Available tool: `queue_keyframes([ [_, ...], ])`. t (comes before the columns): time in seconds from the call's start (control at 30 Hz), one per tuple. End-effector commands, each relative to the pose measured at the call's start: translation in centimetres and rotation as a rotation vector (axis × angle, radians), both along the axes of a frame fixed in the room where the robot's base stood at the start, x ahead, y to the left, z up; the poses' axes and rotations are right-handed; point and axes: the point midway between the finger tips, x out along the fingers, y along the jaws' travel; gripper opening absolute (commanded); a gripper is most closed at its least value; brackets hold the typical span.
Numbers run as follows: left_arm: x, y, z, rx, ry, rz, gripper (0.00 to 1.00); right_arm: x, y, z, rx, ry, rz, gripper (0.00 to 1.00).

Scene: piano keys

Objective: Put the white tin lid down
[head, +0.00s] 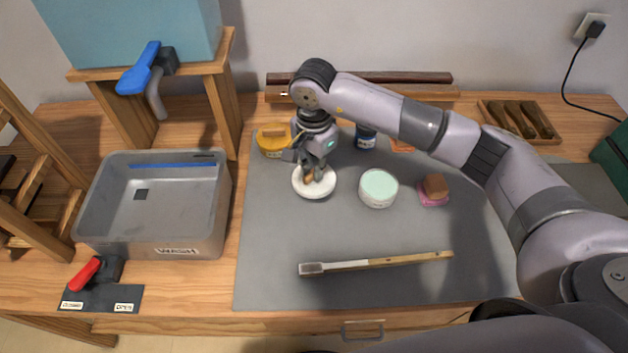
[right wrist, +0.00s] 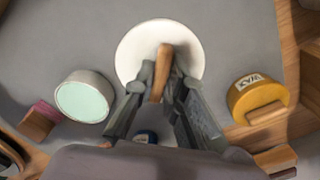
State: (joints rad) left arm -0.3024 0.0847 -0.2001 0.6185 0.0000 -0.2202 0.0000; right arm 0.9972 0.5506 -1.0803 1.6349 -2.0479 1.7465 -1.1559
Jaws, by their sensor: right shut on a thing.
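The white tin lid (head: 314,187) is a round white disc with a brown wooden handle, over the grey mat left of the open tin. My right gripper (head: 314,168) points down and is shut on the lid's handle. In the right wrist view the lid (right wrist: 138,42) shows beyond the fingertips, with its handle (right wrist: 162,70) between the fingers of the gripper (right wrist: 162,85). I cannot tell whether the lid touches the mat. A round tin with a pale green top surface (head: 378,188) stands to the right. My left gripper is not in view.
A yellow tin (head: 273,141) stands just left of the gripper, and a blue jar (head: 366,137) stands behind. A pink block with a brown top (head: 434,189) is farther right. A brush (head: 376,263) lies in front. The wash basin (head: 155,204) is left. The mat between lid and brush is clear.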

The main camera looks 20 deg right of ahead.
Motion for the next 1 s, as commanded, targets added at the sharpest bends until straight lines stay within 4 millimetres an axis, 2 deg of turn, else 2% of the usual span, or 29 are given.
queue_keyframes([
  [0.1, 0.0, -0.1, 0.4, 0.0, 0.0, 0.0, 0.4, 0.0, 0.0, -1.4, 0.0, 0.001, 0.001, 0.0],
  [0.27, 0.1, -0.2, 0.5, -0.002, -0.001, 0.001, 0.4, 0.0, 0.0, -2.4, 0.0, 0.002, 0.0, 0.0],
  [0.5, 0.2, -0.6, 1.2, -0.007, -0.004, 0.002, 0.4, -0.1, 0.0, -5.7, 0.001, 0.003, -0.001, 0.0],
  [0.9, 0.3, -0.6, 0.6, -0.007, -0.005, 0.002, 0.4, 0.0, 0.0, -6.5, 0.0, -0.001, 0.0, 0.0],
  [0.93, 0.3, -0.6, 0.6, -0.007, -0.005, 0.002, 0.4, 0.0, 0.0, -6.5, 0.0, -0.001, 0.0, 0.12],
  [1.0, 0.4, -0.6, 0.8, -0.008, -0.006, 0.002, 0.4, 0.0, 0.0, -6.4, 0.0, 0.0, 0.0, 0.17],
])
